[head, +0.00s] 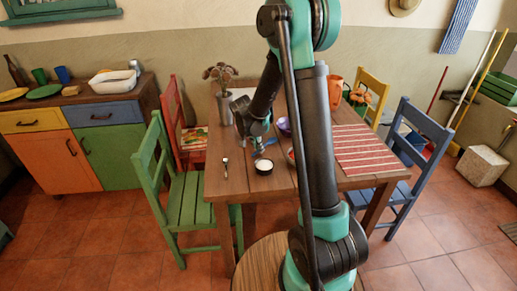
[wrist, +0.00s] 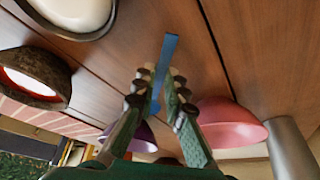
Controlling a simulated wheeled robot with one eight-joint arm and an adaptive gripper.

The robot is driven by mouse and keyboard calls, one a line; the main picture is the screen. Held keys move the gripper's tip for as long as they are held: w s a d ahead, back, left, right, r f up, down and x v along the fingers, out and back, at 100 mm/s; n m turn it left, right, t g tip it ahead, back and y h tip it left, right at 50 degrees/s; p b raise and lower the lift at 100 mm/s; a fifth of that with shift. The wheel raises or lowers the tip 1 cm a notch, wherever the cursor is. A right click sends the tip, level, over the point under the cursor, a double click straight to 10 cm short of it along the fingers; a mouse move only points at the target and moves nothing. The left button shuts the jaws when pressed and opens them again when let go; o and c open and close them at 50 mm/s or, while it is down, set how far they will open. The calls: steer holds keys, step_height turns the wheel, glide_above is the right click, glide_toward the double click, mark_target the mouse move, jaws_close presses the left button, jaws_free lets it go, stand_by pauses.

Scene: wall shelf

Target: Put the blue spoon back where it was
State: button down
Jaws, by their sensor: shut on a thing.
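The blue spoon (wrist: 169,47) shows in the wrist view with its flat end pointing away from my fingers. My gripper (wrist: 160,84) is shut on it, and its other end runs down between the fingers. In the head view my gripper (head: 257,136) is over the left part of the wooden table (head: 246,190), with a small blue piece of the spoon (head: 265,143) showing below it. I cannot tell whether the spoon touches the table top.
A dark bowl with white content (head: 264,168) and a small spoon (head: 225,168) are in front. A purple bowl (head: 284,125), a pink bowl (wrist: 230,124), a brown bowl (wrist: 32,80) and a grey vase (head: 223,108) stand close. A striped runner (head: 357,150) lies right.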

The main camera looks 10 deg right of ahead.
steer(key=shift+f, duration=0.25)
steer(key=shift+f, duration=0.1)
steer(key=c, duration=1.6)
jaws_free()
steer(key=v, duration=1.2)
steer(key=s+d+f+n+y, duration=0.1)
steer(key=s+d+f+n, duration=0.1)
steer(key=s, duration=0.6)
steer(key=s+d+f+n+y, duration=0.1)
steer(key=s+d+n, duration=0.3)
steer(key=s, duration=0.4)
steer(key=s+d+f+n+t+y, duration=0.1)
steer(key=s+d+f+n, duration=0.2)
steer(key=s, duration=0.6)
steer(key=shift+d+f, duration=0.35)
steer(key=shift+d, duration=0.35)
